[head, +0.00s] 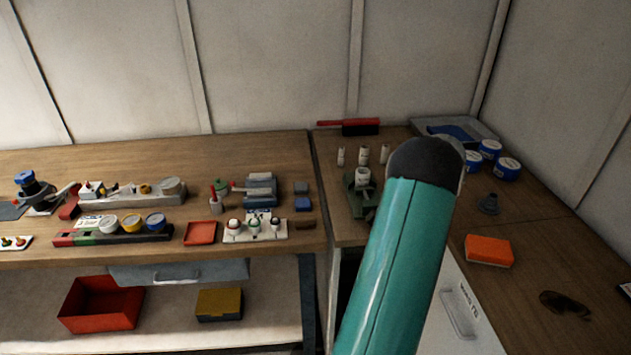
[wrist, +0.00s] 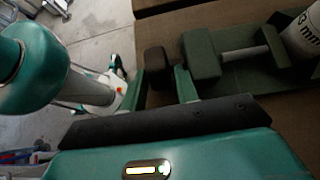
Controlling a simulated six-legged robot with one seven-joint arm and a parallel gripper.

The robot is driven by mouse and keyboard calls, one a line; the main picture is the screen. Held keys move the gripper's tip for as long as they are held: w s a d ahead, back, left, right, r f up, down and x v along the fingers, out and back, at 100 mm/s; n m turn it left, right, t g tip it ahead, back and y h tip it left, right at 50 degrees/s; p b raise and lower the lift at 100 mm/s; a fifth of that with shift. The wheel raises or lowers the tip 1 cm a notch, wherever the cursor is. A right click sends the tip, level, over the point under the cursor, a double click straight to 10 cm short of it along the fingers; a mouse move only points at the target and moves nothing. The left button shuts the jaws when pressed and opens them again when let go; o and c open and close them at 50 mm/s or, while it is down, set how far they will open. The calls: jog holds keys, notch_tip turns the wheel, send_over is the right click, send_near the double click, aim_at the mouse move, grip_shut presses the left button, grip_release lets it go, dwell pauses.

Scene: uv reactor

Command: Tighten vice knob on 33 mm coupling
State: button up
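A green vice (head: 355,204) stands on the bench corner in the head view, partly hidden by my teal arm. A white coupling (head: 362,175) stands upright in it. In the wrist view the vice's green block (wrist: 201,54) and pale screw rod (wrist: 243,56) show, and the coupling (wrist: 304,32), with "mm" readable, is cut off at the right edge. The dark vice knob (wrist: 157,59) is at the rod's left end. My gripper (wrist: 162,84) has its two fingers on either side of the knob; whether they touch it is unclear. In the head view the gripper is hidden.
Several white couplings (head: 363,153) stand behind the vice. Blue-lidded tubs (head: 490,149) and a grey tray (head: 478,128) stand at right, with an orange block (head: 488,251) nearer. A red-and-black tool (head: 360,127) lies behind. The left bench holds several small fixtures.

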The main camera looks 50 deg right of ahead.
jog(key=g+h, duration=0.2)
jog(key=r+g+h, duration=0.1)
jog(key=shift+w+a, duration=0.3)
jog(key=shift+w, duration=0.05)
jog(key=g+h, duration=0.4)
jog(key=shift+w+a+r, duration=0.25)
jog(key=shift+w+a, duration=0.05)
jog(key=shift+w, duration=0.05)
notch_tip(320, 180, up, 14)
jog(key=w+a+r+n, duration=0.1)
jog(key=w+a+n, duration=0.2)
jog(key=a, duration=0.3)
jog(key=w+a+r+n+t, duration=0.1)
jog(key=w+a+n, duration=0.2)
jog(key=a, duration=0.3)
jog(key=w+a+r+n+h, duration=0.1)
jog(key=w+a+r+n, duration=0.1)
jog(key=a, duration=0.5)
jog(key=shift+w+n, duration=0.7)
jog(key=shift+w, duration=0.1)
